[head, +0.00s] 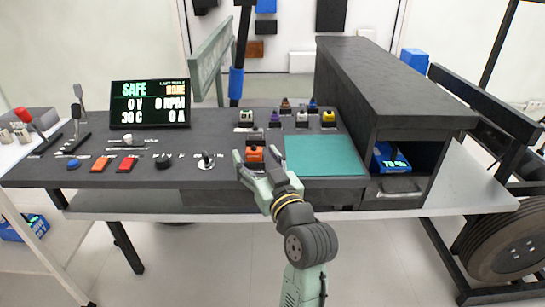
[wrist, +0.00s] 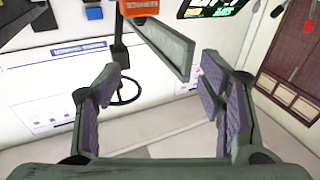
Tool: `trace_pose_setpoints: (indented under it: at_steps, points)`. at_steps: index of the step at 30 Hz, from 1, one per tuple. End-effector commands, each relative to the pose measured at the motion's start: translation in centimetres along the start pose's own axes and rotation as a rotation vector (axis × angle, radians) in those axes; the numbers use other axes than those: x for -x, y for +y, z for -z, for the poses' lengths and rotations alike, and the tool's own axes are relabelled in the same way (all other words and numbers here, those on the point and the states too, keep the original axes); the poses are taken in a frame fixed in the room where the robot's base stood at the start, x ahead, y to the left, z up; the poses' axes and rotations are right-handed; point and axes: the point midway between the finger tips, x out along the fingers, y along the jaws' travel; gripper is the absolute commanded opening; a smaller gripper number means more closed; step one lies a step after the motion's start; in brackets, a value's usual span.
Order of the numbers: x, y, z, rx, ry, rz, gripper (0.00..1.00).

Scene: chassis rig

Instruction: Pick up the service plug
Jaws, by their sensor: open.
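An orange block (head: 254,154), which looks like the service plug, sits on the dark bench top, left of a teal mat (head: 323,155). My gripper (head: 257,163) is at the bench's front edge, its fingers spread and partly in front of the orange block. In the wrist view my gripper (wrist: 160,85) is open, with nothing between the purple pads. An orange block (wrist: 138,7) with pale lettering is cut off by the top edge there, beyond the fingertips. I cannot tell from these views whether a finger touches it.
Several small coloured plugs stand behind the orange block, including a yellow one (head: 328,118). A readout screen (head: 150,104), switches and knobs are at left. A dark cabinet (head: 425,103) stands at right with a blue device (head: 391,158) inside. The teal mat is bare.

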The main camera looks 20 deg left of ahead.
Motion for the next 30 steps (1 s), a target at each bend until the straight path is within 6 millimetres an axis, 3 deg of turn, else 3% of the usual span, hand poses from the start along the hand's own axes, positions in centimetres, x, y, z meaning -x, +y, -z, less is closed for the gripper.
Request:
trace_pose_setpoints:
  at_steps: [3, 6, 13, 20, 30]
  points:
    - [1.1, 1.9, -2.1, -0.009, -0.073, -0.015, 0.63]
    - [0.8, 2.3, -2.8, -0.013, -0.094, -0.015, 0.63]
    - [-2.8, 2.3, -3.1, -0.012, -0.095, -0.014, 0.63]
    - [-4.6, 2.2, -3.2, -0.012, -0.094, -0.015, 0.63]
    - [-9.0, 1.9, -3.8, -0.013, -0.094, -0.016, 0.63]
